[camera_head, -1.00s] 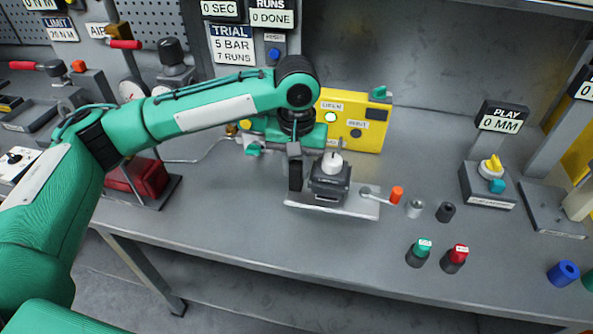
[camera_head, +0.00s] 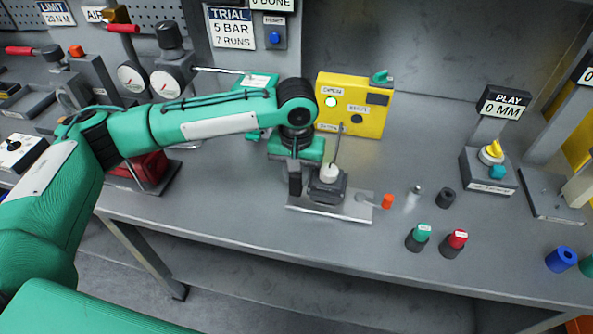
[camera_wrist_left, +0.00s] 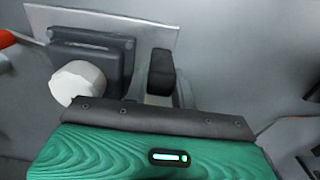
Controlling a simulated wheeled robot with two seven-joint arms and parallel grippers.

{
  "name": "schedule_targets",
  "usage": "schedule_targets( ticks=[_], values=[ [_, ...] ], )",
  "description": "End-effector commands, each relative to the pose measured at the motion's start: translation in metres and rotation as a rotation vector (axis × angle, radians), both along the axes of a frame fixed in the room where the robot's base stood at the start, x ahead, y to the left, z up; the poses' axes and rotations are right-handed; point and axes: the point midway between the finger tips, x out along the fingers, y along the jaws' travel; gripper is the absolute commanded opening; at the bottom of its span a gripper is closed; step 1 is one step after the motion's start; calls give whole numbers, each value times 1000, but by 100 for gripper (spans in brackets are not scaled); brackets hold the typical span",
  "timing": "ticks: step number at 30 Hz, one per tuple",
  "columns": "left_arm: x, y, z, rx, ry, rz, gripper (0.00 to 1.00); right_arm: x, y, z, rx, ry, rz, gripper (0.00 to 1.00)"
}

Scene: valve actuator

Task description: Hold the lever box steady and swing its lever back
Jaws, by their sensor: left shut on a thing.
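The lever box (camera_head: 327,188) is a dark grey block with a white knob (camera_head: 329,173) on a light metal plate (camera_head: 345,210). Its thin lever ends in an orange tip (camera_head: 387,201) and points right. The box (camera_wrist_left: 95,48), the knob and part of the orange tip also show in the left wrist view. My left gripper (camera_head: 295,178) reaches down at the left of the box; one dark finger shows close beside it, and the other is hidden. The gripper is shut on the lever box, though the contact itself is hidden. My right gripper is not in view.
A yellow panel (camera_head: 350,108) stands behind the box, with a thin upright rod between them. A small metal cylinder (camera_head: 413,197) and a dark ring (camera_head: 445,198) stand to the right. Green-capped (camera_head: 418,238) and red-capped (camera_head: 453,243) pieces stand nearer the front edge.

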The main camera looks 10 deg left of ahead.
Motion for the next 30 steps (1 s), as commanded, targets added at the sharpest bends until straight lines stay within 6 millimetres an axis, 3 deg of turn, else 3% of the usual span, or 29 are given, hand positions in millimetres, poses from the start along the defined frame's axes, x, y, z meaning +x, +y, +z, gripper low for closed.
schedule_targets(
  ticks=[30],
  values=[
    [0,-1,-7,-2,-1,0,0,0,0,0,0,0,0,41]
  ],
)
